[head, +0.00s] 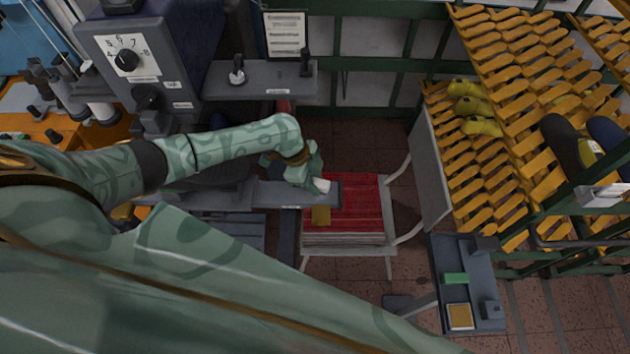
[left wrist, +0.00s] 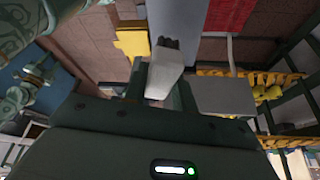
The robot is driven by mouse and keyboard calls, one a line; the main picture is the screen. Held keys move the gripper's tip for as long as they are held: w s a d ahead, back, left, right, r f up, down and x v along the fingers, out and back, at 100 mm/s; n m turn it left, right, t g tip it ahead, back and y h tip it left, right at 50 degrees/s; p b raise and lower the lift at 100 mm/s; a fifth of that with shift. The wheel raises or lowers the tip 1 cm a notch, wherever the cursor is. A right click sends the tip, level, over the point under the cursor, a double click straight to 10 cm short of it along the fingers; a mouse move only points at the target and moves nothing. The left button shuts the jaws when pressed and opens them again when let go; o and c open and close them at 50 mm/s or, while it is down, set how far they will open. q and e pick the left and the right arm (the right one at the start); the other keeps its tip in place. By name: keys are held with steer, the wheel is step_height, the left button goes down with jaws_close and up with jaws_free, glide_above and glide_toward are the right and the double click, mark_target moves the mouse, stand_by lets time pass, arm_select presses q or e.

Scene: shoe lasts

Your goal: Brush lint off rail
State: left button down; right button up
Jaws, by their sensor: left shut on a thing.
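The brush is a small pale block (head: 322,185) in the jaws of my left gripper (head: 314,180). In the left wrist view the pale brush (left wrist: 164,76) has a dark tip that looks like bristles. My left gripper (left wrist: 160,92) is shut on it there. A grey bar, seemingly the rail (head: 265,194), runs below the gripper, and the brush is over its right end. In the left wrist view the grey bar (left wrist: 178,15) lies beyond the dark tip. I cannot tell whether they touch. No lint can be made out. My right gripper is not in view.
A red-topped slatted seat (head: 355,210) stands right of the rail, and a yellow piece (head: 320,215) hangs below the bar. A machine with a dial (head: 126,59) is behind on the left. A yellow rack (head: 530,90) with lasts fills the right. A grey tray (head: 466,280) is lower right.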

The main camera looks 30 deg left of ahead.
mark_target(323, 183)
arm_select(q)
steer(key=shift+r+p, duration=0.6)
steer(key=shift+r, duration=0.4)
step_height(323, 183, up, 3)
steer(key=p, duration=0.3)
steer(key=shift+r, duration=0.1)
